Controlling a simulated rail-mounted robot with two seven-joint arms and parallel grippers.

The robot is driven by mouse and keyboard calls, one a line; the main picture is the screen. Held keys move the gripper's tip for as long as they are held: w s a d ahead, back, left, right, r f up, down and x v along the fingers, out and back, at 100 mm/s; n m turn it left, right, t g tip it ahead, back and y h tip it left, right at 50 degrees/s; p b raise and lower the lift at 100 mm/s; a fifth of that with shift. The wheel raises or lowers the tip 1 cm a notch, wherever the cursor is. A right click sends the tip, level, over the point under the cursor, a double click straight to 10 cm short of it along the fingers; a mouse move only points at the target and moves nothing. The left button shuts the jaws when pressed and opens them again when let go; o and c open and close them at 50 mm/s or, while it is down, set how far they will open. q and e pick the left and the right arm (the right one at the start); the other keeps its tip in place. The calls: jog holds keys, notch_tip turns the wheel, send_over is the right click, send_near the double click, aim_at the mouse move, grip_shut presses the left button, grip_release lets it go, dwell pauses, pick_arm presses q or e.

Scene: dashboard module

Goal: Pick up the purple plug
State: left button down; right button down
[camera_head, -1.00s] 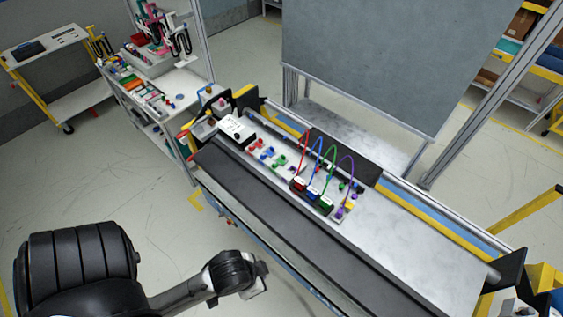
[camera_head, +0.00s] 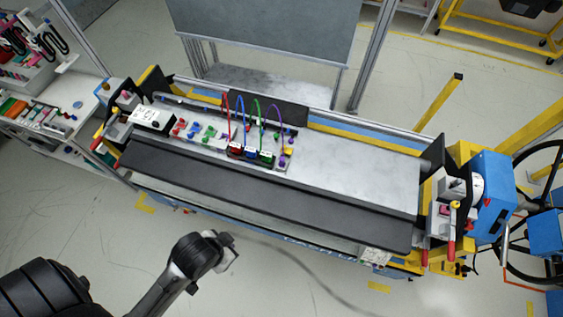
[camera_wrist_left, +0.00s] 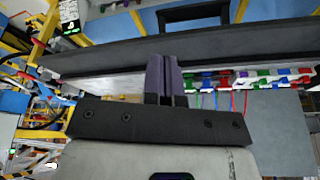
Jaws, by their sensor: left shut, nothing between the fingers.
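A purple plug (camera_head: 283,161) shows small at the right end of the row of coloured plugs on the dashboard module (camera_head: 215,140). A purple cable (camera_head: 276,106) arcs up beside it; the plug's exact seating is too small to tell. My left gripper (camera_head: 231,245) is in front of the bench, below and left of the plug in the head view, and apart from it. In the left wrist view its fingers (camera_wrist_left: 165,78) are shut together with nothing between them. The plug cannot be made out surely in that view. My right gripper is not in view.
Red, blue and green cables (camera_head: 240,108) arc beside the purple one, close together. A long dark rail (camera_head: 270,190) runs along the bench front. The bare metal bench top (camera_head: 350,160) right of the module is clear. A blue device (camera_head: 490,190) stands at the right end.

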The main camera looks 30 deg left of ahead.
pick_arm(q)
jog(key=c, duration=1.8)
grip_release()
jog(key=o, duration=0.6)
jog(key=shift+c, duration=0.2)
jog(key=shift+a, duration=0.1)
